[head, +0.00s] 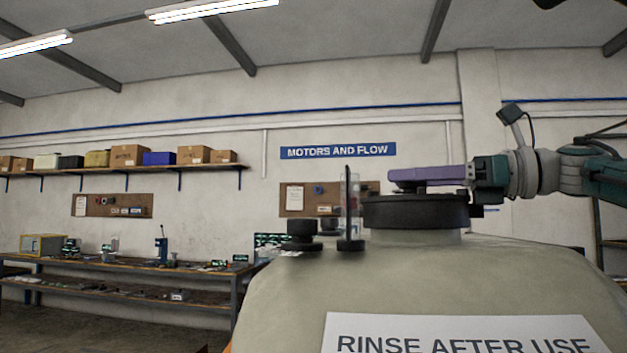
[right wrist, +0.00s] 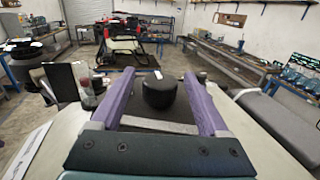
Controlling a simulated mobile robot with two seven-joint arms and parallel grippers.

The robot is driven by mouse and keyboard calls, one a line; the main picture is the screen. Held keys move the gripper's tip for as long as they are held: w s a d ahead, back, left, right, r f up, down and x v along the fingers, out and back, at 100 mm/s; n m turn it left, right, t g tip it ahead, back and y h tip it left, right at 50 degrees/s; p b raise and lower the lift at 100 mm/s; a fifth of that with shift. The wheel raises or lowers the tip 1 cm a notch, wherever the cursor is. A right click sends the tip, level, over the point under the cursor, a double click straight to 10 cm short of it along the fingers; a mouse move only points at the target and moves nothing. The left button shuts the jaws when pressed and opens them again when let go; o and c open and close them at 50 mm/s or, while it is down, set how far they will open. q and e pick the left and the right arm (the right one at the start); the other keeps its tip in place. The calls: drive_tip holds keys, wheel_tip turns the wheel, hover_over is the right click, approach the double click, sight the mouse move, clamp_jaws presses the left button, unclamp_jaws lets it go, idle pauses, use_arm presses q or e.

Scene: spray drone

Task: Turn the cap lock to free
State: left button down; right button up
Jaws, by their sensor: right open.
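The sprayer's grey-green tank (head: 420,280) has a wide black cap (head: 418,213) on its neck. My right gripper (head: 400,182) comes in from the right, its purple fingers level just above the cap. In the right wrist view the gripper (right wrist: 160,88) is open, with one finger on each side of a round black knob (right wrist: 162,95). The knob stands on the dark cap top (right wrist: 160,126) and bears a small white mark. Gaps show between knob and fingers. In the head view the near finger mostly hides the knob. My left gripper is not in view.
Left of the cap stand a thin clear upright panel (head: 350,205) and a small black fitting (head: 302,236). A white label (head: 465,335) is on the tank front. A workbench (head: 130,267) runs along the back wall.

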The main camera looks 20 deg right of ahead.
drive_tip(key=b+v, duration=0.4)
drive_tip(key=v, duration=0.5)
drive_tip(key=shift+s+d, duration=0.35)
